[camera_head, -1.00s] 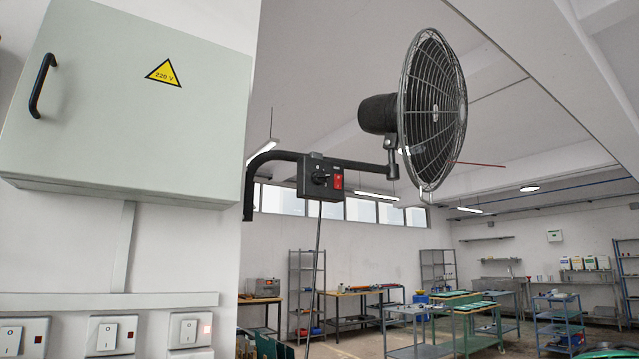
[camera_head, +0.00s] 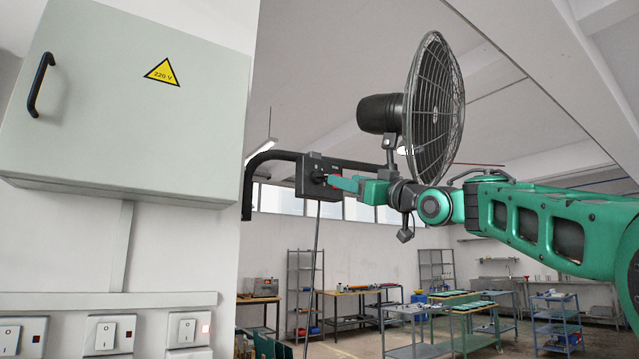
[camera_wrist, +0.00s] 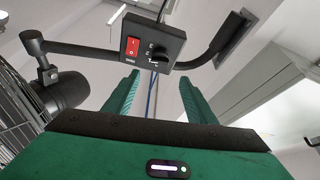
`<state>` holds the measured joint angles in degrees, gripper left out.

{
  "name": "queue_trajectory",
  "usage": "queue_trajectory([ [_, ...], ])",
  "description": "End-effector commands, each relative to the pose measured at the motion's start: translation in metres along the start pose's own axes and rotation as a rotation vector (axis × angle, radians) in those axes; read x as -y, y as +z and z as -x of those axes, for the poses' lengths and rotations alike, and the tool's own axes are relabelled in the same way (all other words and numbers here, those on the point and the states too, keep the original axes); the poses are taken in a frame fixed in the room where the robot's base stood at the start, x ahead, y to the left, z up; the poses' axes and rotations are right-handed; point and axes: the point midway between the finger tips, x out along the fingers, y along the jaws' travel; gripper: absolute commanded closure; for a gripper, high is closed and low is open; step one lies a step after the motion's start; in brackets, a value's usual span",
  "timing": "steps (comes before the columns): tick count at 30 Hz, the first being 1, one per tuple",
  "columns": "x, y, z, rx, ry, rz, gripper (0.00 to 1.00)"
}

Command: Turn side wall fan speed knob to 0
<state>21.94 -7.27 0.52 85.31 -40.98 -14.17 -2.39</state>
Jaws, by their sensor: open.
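The fan speed knob (camera_wrist: 160,56) is a small black dial on the dark control box (camera_wrist: 148,42), beside a red rocker switch (camera_wrist: 132,46). Small pale marks stand by the knob; I cannot read its setting clearly. In the head view the control box (camera_head: 312,176) hangs on the fan's bracket arm. My green gripper (camera_head: 342,183) is close in front of the box there and covers most of the switch. In the wrist view my gripper (camera_wrist: 160,85) is open and empty. Its two fingers point toward the box, on either side of the knob's line, with no visible contact.
The caged wall fan (camera_head: 434,108) stands right above my wrist. A grey cabinet (camera_head: 130,110) with a 220 V sign and wall switches (camera_head: 110,334) are at the left. A cable (camera_head: 314,260) hangs from the box. Tables and shelves are farther back.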

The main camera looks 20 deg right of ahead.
Motion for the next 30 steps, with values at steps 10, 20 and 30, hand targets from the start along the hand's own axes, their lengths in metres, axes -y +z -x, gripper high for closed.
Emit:
queue_trajectory([
  [10,0.001,0.002,-0.056,0.001,-0.002,-0.003,0.49],
  [20,0.001,0.001,-0.096,0.002,0.0,-0.001,0.49],
  [30,0.0,0.001,-0.103,0.003,0.002,-0.001,0.49],
])
